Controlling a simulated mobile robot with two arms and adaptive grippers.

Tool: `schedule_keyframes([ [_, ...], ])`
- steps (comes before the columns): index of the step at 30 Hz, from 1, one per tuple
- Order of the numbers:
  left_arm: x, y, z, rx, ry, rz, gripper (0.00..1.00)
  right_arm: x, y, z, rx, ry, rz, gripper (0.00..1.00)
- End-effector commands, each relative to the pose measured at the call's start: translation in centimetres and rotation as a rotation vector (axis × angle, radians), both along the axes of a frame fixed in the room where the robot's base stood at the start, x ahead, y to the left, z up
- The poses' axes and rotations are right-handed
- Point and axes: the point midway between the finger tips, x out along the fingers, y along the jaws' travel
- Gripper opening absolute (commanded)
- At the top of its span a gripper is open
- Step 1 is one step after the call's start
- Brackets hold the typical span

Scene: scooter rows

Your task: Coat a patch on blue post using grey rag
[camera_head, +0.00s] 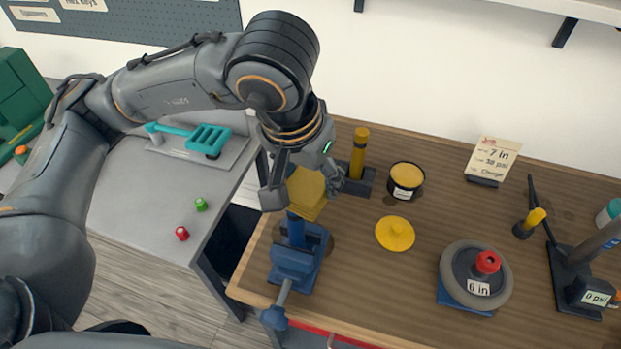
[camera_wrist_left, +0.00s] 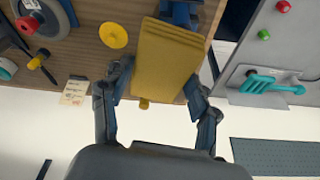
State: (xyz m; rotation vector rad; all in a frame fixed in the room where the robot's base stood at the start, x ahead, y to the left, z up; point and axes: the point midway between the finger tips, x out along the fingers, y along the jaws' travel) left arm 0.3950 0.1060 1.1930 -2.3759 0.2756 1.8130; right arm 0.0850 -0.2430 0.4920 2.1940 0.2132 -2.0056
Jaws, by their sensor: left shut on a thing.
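My left gripper (camera_head: 304,184) is shut on a folded yellow rag (camera_head: 308,196), which also shows between the fingers in the left wrist view (camera_wrist_left: 166,58). It looks yellow, and I see no grey rag. In the wrist view the rag hides most of the post. My right gripper is not in view.
A wheel (camera_head: 476,275) marked "6 in" and a pump (camera_head: 572,275) stand farther right. A grey bench (camera_head: 150,200) is left, across a gap.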

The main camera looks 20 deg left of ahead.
Motion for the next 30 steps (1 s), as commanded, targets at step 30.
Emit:
schedule_keyframes([
  [30, -0.9, -0.3, 4.8, -0.001, -0.001, 0.009, 0.31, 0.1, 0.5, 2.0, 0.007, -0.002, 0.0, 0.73],
])
